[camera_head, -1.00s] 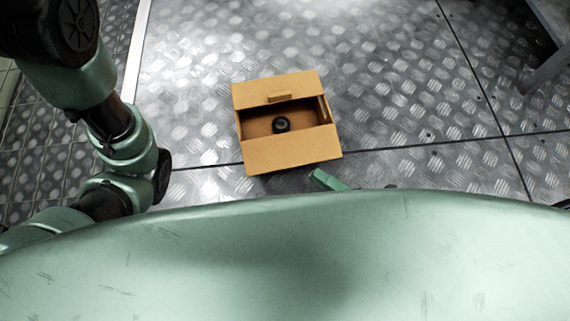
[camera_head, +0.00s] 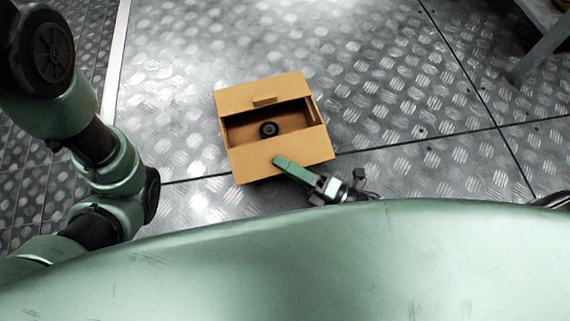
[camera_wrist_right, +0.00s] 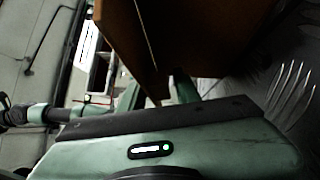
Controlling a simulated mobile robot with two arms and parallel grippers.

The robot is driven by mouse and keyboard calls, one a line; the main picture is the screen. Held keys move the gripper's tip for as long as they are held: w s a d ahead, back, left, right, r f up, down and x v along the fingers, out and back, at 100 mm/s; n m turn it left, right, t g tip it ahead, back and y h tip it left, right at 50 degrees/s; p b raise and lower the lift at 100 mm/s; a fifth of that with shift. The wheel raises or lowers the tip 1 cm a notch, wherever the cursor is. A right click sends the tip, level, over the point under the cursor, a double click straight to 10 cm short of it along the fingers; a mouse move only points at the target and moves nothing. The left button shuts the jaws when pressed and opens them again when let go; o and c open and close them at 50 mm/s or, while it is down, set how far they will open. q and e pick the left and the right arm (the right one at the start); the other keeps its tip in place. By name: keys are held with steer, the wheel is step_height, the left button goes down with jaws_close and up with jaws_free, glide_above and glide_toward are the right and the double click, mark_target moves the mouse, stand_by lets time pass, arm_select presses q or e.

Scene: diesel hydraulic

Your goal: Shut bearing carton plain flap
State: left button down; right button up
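The bearing carton (camera_head: 304,88) is a brown cardboard box on the metal floor, open in the middle. A dark round bearing (camera_head: 269,129) lies inside. Its far flap (camera_head: 238,99) carries a small tab; its near flap (camera_head: 250,166) is plain. My right gripper (camera_head: 284,164) overlaps the plain flap from the lower right; contact is unclear. In the right wrist view, a brown carton panel (camera_wrist_right: 175,35) rises close beyond the gripper (camera_wrist_right: 160,95). Its finger spacing is hard to read. My left arm shows at the left; its gripper is out of sight.
Bare tread-plate floor (camera_head: 420,90) surrounds the carton, with clear room on its left and right. A grey metal leg (camera_head: 540,52) stands at the upper right. My green body covers the bottom of the head view.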

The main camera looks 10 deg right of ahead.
jaws_close()
steer(key=shift+f, duration=0.15)
stand_by(1.0)
